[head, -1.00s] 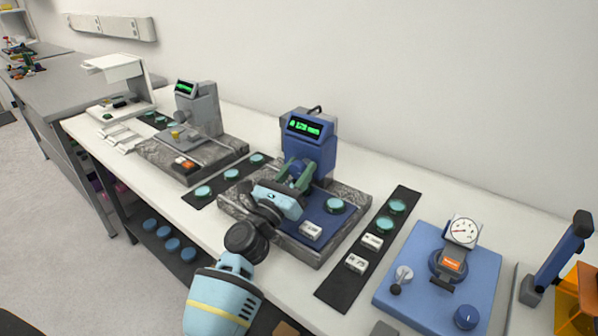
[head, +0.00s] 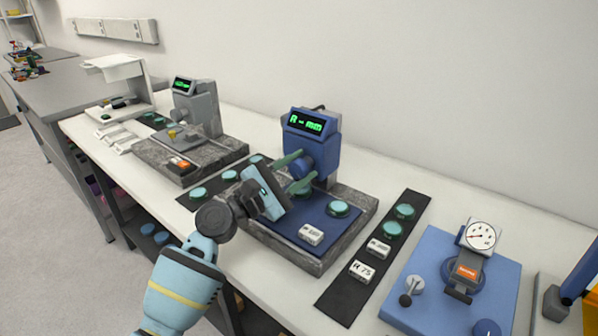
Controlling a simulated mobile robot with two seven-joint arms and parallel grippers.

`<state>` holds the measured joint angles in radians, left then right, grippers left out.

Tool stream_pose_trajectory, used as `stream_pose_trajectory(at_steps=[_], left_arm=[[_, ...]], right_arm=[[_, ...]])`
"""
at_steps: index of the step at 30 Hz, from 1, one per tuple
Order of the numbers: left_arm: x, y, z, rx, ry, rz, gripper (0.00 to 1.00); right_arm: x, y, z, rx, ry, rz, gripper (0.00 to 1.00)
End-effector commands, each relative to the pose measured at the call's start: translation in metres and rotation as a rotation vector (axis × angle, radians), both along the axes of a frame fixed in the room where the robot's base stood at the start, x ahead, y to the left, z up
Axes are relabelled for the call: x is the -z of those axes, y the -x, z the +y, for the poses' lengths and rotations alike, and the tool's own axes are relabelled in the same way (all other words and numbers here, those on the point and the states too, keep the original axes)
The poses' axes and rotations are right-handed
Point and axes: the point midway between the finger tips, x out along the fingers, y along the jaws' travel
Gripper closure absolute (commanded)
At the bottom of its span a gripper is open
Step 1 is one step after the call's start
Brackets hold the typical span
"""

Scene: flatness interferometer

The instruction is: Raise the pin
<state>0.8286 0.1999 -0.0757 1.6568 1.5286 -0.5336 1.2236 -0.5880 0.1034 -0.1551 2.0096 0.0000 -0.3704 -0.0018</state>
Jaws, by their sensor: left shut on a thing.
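The blue gauge (head: 318,142) with a green-lit display reading "R - mm" stands at the back of a stone base with a dark blue mat (head: 275,222). My left gripper (head: 296,172) reaches up to the front of this gauge, its two green fingers around the blue round part (head: 301,164) below the display. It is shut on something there. The pin itself cannot be made out; the fingers and gripper body hide that spot. My right gripper is not in view.
A black strip (head: 345,293) with discs and labels lies to the right, then a blue plate with a dial (head: 481,236). A grey gauge (head: 196,108) stands left.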

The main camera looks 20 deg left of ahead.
Motion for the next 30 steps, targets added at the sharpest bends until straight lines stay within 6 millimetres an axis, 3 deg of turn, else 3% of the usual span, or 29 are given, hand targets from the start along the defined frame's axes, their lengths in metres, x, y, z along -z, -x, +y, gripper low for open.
stream_pose_trajectory(at_steps=[18,30], left_arm=[[-0.003,0.000,0.001,0.000,-0.527,-0.191,0.85],[-0.002,0.000,0.000,0.001,-0.715,-0.259,0.85]], right_arm=[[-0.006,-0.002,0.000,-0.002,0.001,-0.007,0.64],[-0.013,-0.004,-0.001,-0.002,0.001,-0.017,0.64]])
